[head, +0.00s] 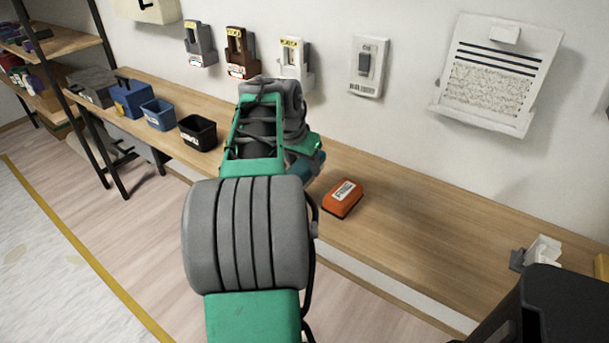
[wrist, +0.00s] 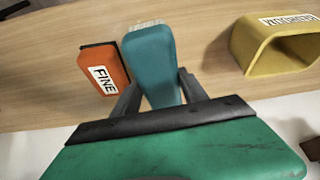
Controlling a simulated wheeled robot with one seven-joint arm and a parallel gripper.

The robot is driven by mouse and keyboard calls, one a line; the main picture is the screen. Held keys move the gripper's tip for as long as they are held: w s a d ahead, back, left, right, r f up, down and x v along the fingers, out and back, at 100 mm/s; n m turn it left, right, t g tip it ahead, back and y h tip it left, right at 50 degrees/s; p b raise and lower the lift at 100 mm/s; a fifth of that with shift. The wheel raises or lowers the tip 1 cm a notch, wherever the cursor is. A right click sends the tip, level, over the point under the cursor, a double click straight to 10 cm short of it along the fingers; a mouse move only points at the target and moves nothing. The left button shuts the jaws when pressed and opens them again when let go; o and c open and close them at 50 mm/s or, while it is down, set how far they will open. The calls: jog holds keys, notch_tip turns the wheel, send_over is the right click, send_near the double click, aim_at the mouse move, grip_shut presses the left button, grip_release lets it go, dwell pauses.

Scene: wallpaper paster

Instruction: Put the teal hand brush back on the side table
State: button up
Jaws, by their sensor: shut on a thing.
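The teal hand brush (wrist: 151,55) is between the two grey fingers of my gripper (wrist: 158,92) in the wrist view. The gripper is shut on its teal body, and pale bristles show at its far end. The brush is over the wooden side table (wrist: 195,40); I cannot tell whether it touches the top. In the head view my arm hides most of the gripper, and only a bit of teal (head: 316,182) shows beside it, above the table (head: 420,225).
An orange block labelled FINE (head: 343,198) lies close beside the brush; it also shows in the wrist view (wrist: 100,70). A yellow hollow holder (wrist: 250,55) stands on the brush's other side. A black bin (head: 197,132) and blue bins stand left.

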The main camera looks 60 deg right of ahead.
jog(key=x, duration=0.3)
jog(key=w+x, duration=0.1)
jog(key=shift+s+d+f, duration=0.1)
jog(key=shift+d+f, duration=0.05)
jog(key=shift+f, duration=0.5)
jog(key=o, duration=1.5)
jog(key=shift+o, duration=0.2)
